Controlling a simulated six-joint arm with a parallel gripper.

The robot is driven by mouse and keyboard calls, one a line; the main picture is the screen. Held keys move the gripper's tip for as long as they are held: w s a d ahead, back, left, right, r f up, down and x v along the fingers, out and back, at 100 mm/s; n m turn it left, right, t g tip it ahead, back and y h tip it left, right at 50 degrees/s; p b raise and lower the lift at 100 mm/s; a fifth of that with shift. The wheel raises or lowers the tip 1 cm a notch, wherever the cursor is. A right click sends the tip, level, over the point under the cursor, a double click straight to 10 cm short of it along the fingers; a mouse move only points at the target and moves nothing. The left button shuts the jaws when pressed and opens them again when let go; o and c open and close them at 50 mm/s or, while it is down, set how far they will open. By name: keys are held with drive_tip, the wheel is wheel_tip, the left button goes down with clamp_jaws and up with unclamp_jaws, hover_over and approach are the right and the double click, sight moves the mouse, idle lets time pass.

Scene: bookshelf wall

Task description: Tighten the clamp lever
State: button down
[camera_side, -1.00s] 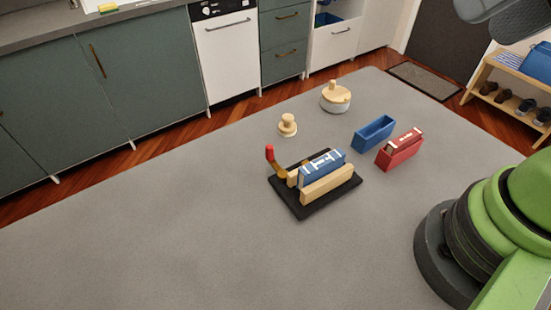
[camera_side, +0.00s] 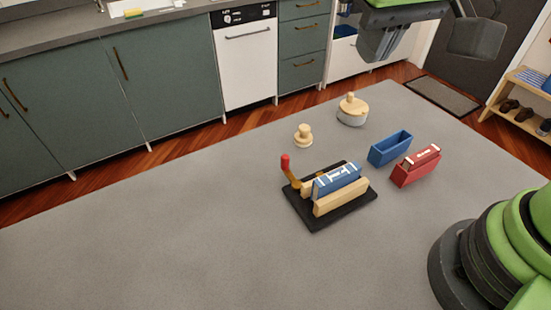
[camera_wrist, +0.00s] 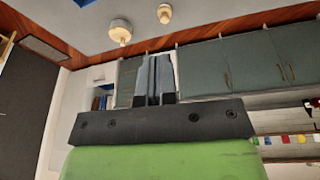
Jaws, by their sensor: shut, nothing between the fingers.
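The clamp lever (camera_side: 290,170) has a red knob on a brass-coloured arm and stands up at the left end of the clamp. The clamp has a black base (camera_side: 306,215) and light wooden jaws (camera_side: 340,199). A blue book-like block with white markings (camera_side: 337,180) sits between the jaws. My gripper (camera_side: 375,50) is high at the top of the side view, well away from the lever. In the wrist view its two grey fingers (camera_wrist: 155,62) are together and hold nothing. The clamp and lever are not in the wrist view.
Behind the clamp are a small wooden knob (camera_side: 303,136) and a round lidded pot (camera_side: 352,110). To its right are an open blue box (camera_side: 390,148) and a red box (camera_side: 415,167) with white-marked contents. The grey tabletop (camera_side: 170,235) is clear at left and front.

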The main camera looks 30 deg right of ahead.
drive_tip(key=w+a+f+n+t+h, duration=0.2)
drive_tip(key=a+f+n+h, duration=0.1)
drive_tip(key=a+f, duration=1.2)
drive_tip(key=shift+w+a+t+h, duration=0.3)
drive_tip(key=shift+w+a, duration=0.05)
drive_tip(key=x, duration=1)
drive_tip(key=shift+d, duration=0.15)
drive_tip(key=shift+w+d, duration=0.2)
drive_tip(key=shift+d, duration=0.75)
drive_tip(key=shift+w+d, duration=0.2)
drive_tip(key=shift+d, duration=0.75)
